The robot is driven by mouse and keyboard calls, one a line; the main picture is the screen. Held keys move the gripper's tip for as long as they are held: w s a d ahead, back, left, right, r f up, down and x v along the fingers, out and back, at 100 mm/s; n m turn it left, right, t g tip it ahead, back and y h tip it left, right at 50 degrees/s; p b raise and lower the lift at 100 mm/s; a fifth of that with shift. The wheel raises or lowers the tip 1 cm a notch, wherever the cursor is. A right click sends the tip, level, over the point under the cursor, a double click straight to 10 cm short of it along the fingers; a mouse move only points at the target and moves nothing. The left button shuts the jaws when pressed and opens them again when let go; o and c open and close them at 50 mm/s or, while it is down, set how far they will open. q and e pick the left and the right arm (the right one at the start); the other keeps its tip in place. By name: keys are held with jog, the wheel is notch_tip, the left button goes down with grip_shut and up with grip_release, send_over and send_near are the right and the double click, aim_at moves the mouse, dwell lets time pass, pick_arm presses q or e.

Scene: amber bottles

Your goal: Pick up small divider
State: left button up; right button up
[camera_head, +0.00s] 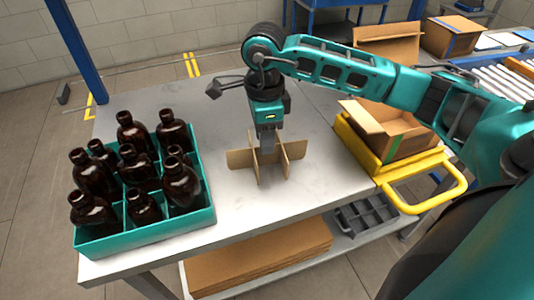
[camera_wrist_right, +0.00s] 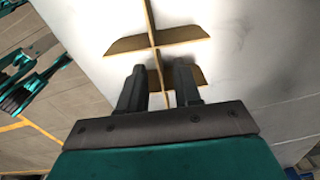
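The small divider (camera_head: 242,160) is a brown cardboard cross standing upright on the grey table, right of the bottle crate. My right gripper (camera_head: 267,146) points down over its centre, with the fingers at the level of the panels. In the right wrist view, the divider (camera_wrist_right: 155,44) has one panel running between the two dark fingers of my right gripper (camera_wrist_right: 160,78). The fingers are apart, with a visible gap to the panel, so the gripper is open. The lower part of the divider is partly hidden behind the fingers.
A teal crate (camera_head: 150,238) with several amber bottles (camera_head: 180,182) stands on the table's left. An open cardboard box (camera_head: 385,130) sits in a yellow tray (camera_head: 440,195) at the right. Flat cardboard (camera_head: 260,258) lies on the lower shelf. Table space around the divider is clear.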

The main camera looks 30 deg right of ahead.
aim_at(267, 164)
jog(key=f, duration=0.5)
jog(key=shift+s+d+f, duration=0.15)
jog(key=shift+s+d, duration=0.05)
grip_shut()
